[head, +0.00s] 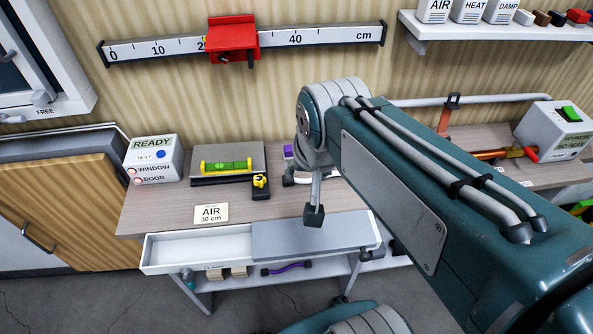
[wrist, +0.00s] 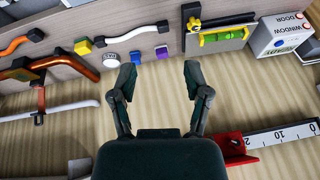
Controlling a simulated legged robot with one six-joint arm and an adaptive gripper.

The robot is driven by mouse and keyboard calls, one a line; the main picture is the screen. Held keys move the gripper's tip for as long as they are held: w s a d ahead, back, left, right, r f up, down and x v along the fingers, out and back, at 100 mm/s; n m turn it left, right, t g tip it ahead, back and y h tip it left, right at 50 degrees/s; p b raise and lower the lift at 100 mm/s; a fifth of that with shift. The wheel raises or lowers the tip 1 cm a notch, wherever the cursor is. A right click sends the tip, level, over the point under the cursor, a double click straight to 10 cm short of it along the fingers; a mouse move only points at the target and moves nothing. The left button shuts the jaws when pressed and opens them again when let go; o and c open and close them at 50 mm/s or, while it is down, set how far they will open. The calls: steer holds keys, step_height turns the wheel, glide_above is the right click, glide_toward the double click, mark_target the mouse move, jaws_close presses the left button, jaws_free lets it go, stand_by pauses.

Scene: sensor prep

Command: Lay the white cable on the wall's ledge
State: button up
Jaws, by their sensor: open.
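The white cable (wrist: 131,33) lies in a shallow arc on the grey-brown worktop in the wrist view, with dark ends. In the head view my arm hides most of it; a dark end (head: 288,180) shows just left of my gripper. My gripper (wrist: 160,78) is open, with nothing between its two fingers, apart from the cable. In the head view one finger (head: 314,213) hangs over the worktop. A white wall ledge (head: 440,31) at the upper right carries the AIR, HEAT and DAMP containers and small coloured pieces along its right part.
A ruler rail with a red slider (head: 232,40) is fixed to the wall. An open white drawer (head: 195,249) juts out in front. Copper pipework (wrist: 78,60) stands beyond the cable.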

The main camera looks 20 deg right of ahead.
steer(key=s+n, duration=0.1)
steer(key=s+a+n, duration=0.1)
steer(key=s+n, duration=0.1)
steer(key=s+n+t, duration=0.1)
steer(key=shift+s+a+n, duration=0.15)
steer(key=shift+a+n, duration=0.15)
steer(key=shift+a, duration=0.1)
steer(key=shift+d, duration=0.15)
